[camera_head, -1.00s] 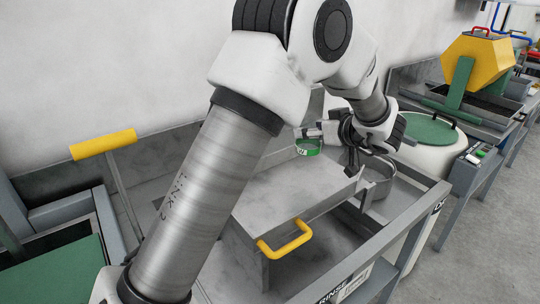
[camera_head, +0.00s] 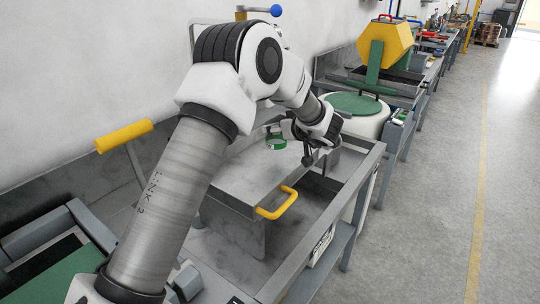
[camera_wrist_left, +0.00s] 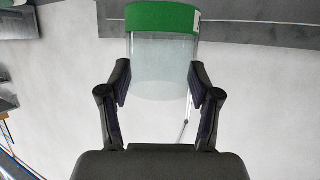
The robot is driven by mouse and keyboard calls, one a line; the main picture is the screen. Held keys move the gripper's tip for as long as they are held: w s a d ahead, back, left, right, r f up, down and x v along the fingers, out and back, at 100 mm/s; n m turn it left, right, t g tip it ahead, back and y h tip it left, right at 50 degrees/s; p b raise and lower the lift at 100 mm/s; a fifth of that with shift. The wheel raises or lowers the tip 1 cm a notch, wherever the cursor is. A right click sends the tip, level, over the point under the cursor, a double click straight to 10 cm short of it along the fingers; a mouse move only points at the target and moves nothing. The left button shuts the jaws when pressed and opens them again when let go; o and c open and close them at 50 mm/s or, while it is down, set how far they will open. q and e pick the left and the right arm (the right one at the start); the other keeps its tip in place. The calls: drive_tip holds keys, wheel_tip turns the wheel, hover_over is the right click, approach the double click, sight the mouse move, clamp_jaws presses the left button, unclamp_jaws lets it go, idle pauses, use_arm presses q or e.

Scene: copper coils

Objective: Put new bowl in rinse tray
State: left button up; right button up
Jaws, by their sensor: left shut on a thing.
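My left gripper (camera_head: 274,131) is shut on a clear cylindrical bowl with a green band (camera_head: 277,143). The left wrist view shows the bowl (camera_wrist_left: 163,65) between the two dark fingers (camera_wrist_left: 160,90), its green band at the far end. In the head view the bowl is above the grey metal lid or cover (camera_head: 255,175) with a yellow handle (camera_head: 277,203). The grey rinse bench tray (camera_head: 330,205) lies around and right of that cover. Whether the bowl touches anything below is unclear. My right gripper is not in view.
A white drum with a green lid (camera_head: 356,103) stands behind the bench. A yellow hexagonal barrel (camera_head: 386,42) is farther back. A yellow-handled lever (camera_head: 124,136) stands at the left. The floor on the right (camera_head: 430,220) is clear.

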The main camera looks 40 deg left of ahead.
sight(282, 144)
use_arm(q)
wheel_tip(282, 144, down, 5)
drive_tip(key=shift+s+f, duration=0.1)
drive_tip(key=shift+f, duration=0.2)
drive_tip(key=o, duration=1.2)
drive_tip(key=shift+d+r, duration=0.1)
drive_tip(key=shift+r, duration=0.05)
drive_tip(key=v, duration=1.2)
drive_tip(key=shift+b, duration=0.4)
